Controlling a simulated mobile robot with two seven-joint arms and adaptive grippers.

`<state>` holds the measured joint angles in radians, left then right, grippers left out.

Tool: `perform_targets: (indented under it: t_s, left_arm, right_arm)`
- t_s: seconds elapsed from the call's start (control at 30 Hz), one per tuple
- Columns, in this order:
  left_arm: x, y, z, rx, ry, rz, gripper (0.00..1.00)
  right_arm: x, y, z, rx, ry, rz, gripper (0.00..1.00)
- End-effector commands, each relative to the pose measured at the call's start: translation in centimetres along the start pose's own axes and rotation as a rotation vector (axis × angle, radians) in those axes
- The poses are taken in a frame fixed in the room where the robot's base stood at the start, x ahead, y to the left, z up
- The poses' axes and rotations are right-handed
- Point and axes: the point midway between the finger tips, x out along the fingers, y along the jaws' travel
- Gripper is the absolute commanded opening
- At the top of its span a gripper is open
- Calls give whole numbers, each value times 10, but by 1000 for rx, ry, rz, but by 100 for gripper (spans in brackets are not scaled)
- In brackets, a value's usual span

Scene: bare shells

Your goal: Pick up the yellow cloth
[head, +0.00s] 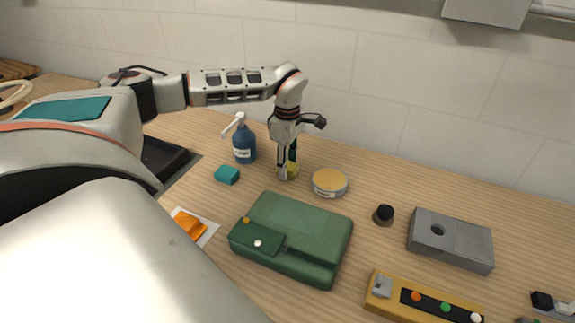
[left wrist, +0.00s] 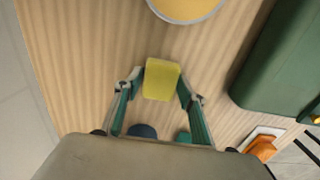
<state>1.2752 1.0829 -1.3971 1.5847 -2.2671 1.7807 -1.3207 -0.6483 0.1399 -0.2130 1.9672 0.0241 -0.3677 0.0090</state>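The yellow cloth (left wrist: 161,80) shows in the left wrist view as a small folded block between the two fingertips of my left gripper (left wrist: 160,88). The fingertips lie close along its left and right sides; whether they press on it is not clear. In the head view the cloth (head: 290,172) is at the tabletop, partly hidden by my left gripper (head: 287,163), which points down over it. I cannot see any lift off the table. My right gripper is not in view.
A tin with a yellow top (head: 329,182) stands just right of the cloth. A blue pump bottle (head: 244,146) and a teal block (head: 227,174) are to its left. A green case (head: 300,235) lies in front. The tiled wall (head: 400,90) is close behind.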

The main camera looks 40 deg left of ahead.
Motion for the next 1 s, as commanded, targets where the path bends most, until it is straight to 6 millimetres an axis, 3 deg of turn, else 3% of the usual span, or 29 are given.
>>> perform_targets:
  t_s: [0.03,0.07,0.57,0.77,1.0]
  left_arm:
    - [0,0,0,0,0,0,23]
    - [0,0,0,0,0,0,16]
    - [-9,1,0,1,0,2,16]
    - [-37,1,0,-1,-1,5,16]
    - [-102,2,0,-2,-2,7,16]
  right_arm:
    - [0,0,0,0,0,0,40]
    - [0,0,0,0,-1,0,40]
    - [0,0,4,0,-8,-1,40]
    - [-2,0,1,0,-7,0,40]
    - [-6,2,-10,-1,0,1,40]
